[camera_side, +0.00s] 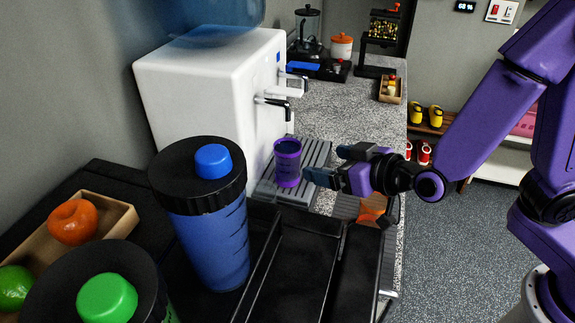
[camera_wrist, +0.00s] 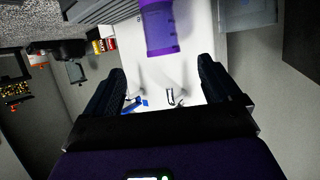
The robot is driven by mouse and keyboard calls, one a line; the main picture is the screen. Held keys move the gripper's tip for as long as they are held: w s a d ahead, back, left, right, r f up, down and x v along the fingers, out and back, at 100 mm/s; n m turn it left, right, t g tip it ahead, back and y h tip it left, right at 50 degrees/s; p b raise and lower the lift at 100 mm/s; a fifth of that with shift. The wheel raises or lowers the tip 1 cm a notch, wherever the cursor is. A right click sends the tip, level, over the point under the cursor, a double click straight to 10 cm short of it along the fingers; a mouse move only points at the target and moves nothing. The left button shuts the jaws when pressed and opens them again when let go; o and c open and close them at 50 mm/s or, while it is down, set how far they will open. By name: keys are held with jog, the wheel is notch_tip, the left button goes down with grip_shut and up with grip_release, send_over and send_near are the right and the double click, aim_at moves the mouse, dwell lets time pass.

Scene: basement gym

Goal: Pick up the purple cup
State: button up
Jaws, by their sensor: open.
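The purple cup (camera_side: 287,163) stands upright on the grey ribbed drip tray (camera_side: 313,158) in front of the white water dispenser (camera_side: 215,92). My gripper (camera_side: 322,165) is level with the cup, just to its right in the side view, with its fingers pointing at it. In the wrist view the purple cup (camera_wrist: 160,27) shows at the top middle, beyond the fingertips and roughly centred between them. My gripper (camera_wrist: 163,80) is open there with nothing between its fingers. The cup appears apart from the fingers.
A tall blue bottle (camera_side: 220,240) with a black lid stands in front, left of a black divided tray (camera_side: 300,265). A green-capped bottle (camera_side: 107,295) and a wooden tray (camera_side: 120,218) with fruit are at left. The speckled counter (camera_side: 345,110) is partly clear behind. Dispenser taps (camera_side: 275,102) jut out near the cup.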

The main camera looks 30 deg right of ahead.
aim_at(298, 157)
jog(key=shift+x, duration=6.55)
jog(key=shift+a+r, duration=0.1)
jog(key=shift+r, duration=0.05)
jog(key=c, duration=1.2)
